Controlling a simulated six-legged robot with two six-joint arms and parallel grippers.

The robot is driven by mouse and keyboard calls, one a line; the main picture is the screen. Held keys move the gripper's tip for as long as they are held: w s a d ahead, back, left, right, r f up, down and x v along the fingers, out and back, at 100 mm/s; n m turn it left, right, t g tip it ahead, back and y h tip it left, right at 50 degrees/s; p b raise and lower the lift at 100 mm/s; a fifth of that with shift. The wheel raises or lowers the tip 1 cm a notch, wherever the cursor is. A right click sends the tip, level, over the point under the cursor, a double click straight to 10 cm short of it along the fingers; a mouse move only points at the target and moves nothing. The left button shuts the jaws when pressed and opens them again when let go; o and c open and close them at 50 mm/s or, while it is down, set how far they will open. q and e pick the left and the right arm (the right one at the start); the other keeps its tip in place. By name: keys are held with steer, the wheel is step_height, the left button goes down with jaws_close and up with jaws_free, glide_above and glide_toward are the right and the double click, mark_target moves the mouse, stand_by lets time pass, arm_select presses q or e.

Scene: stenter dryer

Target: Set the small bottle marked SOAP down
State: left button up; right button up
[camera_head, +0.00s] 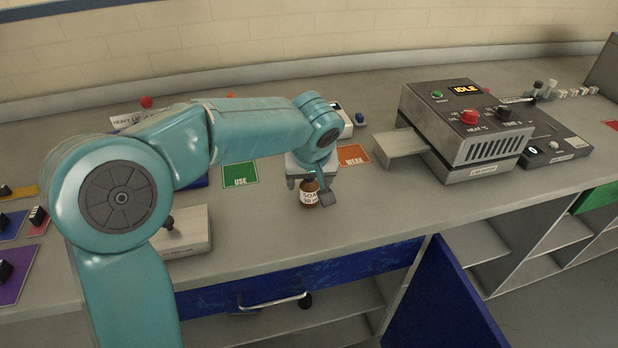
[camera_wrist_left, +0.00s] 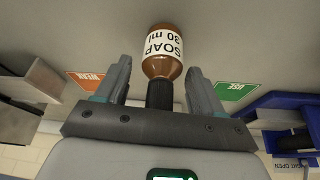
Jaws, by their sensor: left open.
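The small brown bottle marked SOAP 30 ml (camera_head: 309,197) is upright on the grey bench top, near its front edge. Its black cap points toward my wrist in the left wrist view, where the white label on the bottle (camera_wrist_left: 163,45) reads clearly. My left gripper (camera_head: 310,190) is directly above and around the bottle. In the left wrist view its fingers (camera_wrist_left: 159,72) are open, one on each side of the bottle's neck, with a visible gap on both sides. The right gripper is in neither view.
A green USE card (camera_head: 240,175) and an orange WEAK card (camera_head: 353,156) lie behind the bottle. A lab dryer (camera_head: 465,125) with a protruding metal tray (camera_head: 400,143) stands to the right. A pale block with a black knob (camera_head: 190,238) is at left.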

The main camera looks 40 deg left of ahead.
arm_select(q)
steer(key=shift+r+p, duration=0.25)
steer(key=shift+p, duration=0.05)
steer(key=v, duration=1.2)
steer(key=shift+p, duration=0.4)
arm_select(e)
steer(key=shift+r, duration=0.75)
arm_select(q)
steer(key=shift+f, duration=0.15)
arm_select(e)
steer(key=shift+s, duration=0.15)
